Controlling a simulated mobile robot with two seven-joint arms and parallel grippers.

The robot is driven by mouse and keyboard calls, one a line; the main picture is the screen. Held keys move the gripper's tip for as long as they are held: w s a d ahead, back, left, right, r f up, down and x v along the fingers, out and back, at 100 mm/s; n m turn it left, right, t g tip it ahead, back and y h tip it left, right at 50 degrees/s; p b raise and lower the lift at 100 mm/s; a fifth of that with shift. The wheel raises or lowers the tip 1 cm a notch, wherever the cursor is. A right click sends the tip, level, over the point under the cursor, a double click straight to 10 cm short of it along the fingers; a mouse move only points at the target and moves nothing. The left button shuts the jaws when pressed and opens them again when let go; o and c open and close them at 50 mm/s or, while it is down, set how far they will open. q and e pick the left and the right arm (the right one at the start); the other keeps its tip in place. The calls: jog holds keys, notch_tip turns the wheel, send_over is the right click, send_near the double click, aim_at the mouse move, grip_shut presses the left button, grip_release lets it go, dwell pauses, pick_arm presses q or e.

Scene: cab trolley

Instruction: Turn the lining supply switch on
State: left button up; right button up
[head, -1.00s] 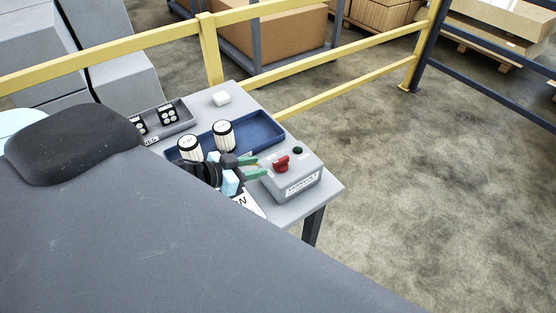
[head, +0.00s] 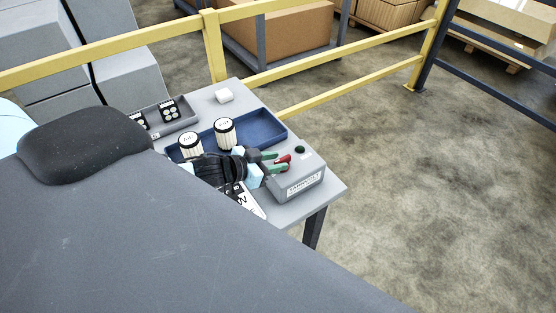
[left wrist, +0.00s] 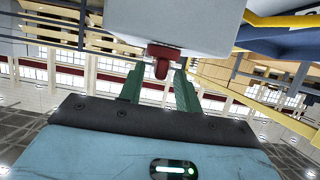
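The grey switch box (head: 312,176) sits at the table's near right corner, with a white label on its front. Its red rotary knob (head: 285,159) is on top, partly hidden by my left gripper. My left gripper (head: 277,161) reaches in from the left, green fingertips at the knob. In the left wrist view, the red knob (left wrist: 160,62) stands out from the box (left wrist: 185,25), between the tips of the open green fingers (left wrist: 159,82). A gap shows on both sides of the knob. My right gripper is in neither view.
A dark round lamp or button (head: 300,149) is beside the knob. A blue tray (head: 262,131) holds two white ribbed cylinders (head: 225,131). A grey tray (head: 183,121) holds black blocks. Yellow rails (head: 340,93) run behind the table.

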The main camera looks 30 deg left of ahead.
pick_arm(q)
jog(key=shift+w+d+f, duration=0.2)
jog(key=shift+w, duration=0.25)
jog(key=shift+c, duration=0.2)
grip_shut()
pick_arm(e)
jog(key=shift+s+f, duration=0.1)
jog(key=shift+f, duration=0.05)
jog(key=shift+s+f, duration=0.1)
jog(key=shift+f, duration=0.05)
